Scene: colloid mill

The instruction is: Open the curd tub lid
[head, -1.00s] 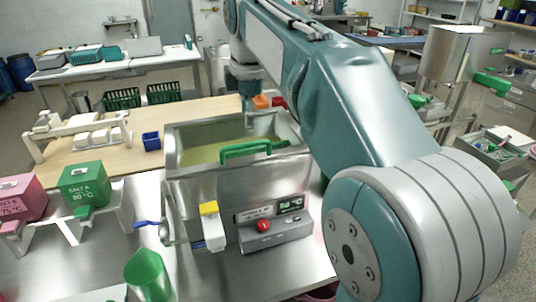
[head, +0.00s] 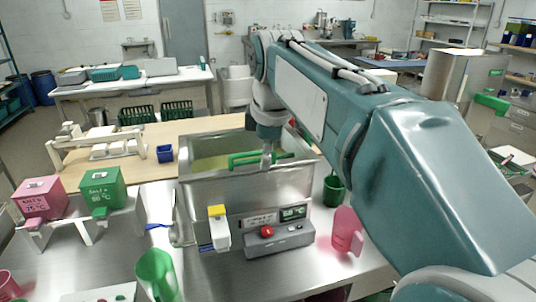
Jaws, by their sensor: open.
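The steel curd tub (head: 255,190) stands on the metal table near the picture's centre, with yellowish contents or a see-through surface showing inside its rim. A green bar handle (head: 240,159) lies along its near top edge. I cannot tell the lid's outline from the tub's rim. My gripper (head: 267,157) points down at the handle's right half and overlaps it in this view. It is open; whether the handle is between its fingers cannot be told. My arm hides the tub's back right corner.
A control box with a red knob (head: 267,231) and a yellow-topped lever (head: 217,212) are on the tub's front. Green (head: 102,192) and pink (head: 40,197) boxes stand left. Green (head: 156,275) and pink (head: 346,232) jugs stand in front and right.

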